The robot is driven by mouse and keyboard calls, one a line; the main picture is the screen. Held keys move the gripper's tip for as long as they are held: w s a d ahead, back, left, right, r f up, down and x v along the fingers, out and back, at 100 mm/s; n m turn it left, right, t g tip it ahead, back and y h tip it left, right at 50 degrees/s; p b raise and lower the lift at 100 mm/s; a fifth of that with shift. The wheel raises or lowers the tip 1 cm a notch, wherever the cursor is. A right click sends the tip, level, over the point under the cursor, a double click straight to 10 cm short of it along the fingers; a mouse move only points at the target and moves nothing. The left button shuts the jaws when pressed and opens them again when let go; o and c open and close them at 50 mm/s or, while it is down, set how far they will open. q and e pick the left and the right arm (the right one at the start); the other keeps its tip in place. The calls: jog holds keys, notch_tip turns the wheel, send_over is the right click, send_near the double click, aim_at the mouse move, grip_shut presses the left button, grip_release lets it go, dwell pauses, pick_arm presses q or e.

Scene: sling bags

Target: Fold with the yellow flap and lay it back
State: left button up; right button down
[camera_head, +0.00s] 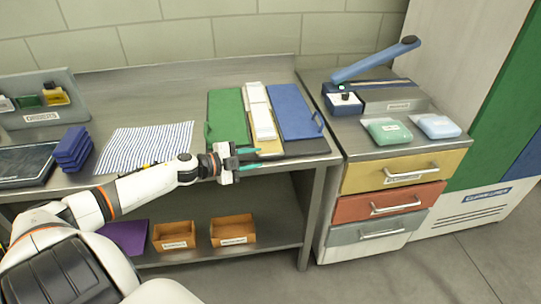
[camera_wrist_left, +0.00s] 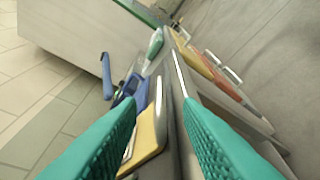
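The yellow flap (camera_head: 270,147) shows at the front of the folding board, below a narrow stack of white folded cloth (camera_head: 260,115). The green flap (camera_head: 228,118) lies flat on the left and the blue flap (camera_head: 296,112) on the right. My left gripper (camera_head: 247,160) is at the table's front edge, just in front of the yellow flap, and partly hides it. In the left wrist view its teal fingers (camera_wrist_left: 160,105) are apart, with the yellow flap (camera_wrist_left: 148,140) seen beyond and between them. I cannot tell whether they touch it. My right gripper is not in view.
A striped cloth (camera_head: 145,145) and a blue stack (camera_head: 71,150) lie to the left. Right of the board, a drawer cabinet (camera_head: 405,174) holds a blue-armed press (camera_head: 375,62) and two wrapped packs. Orange bins (camera_head: 233,230) stand on the lower shelf.

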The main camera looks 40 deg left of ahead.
aim_at(266, 156)
pick_arm(q)
jog(key=shift+p+x, duration=0.3)
jog(key=shift+x, duration=2.8)
jog(key=shift+c, duration=0.2)
grip_shut()
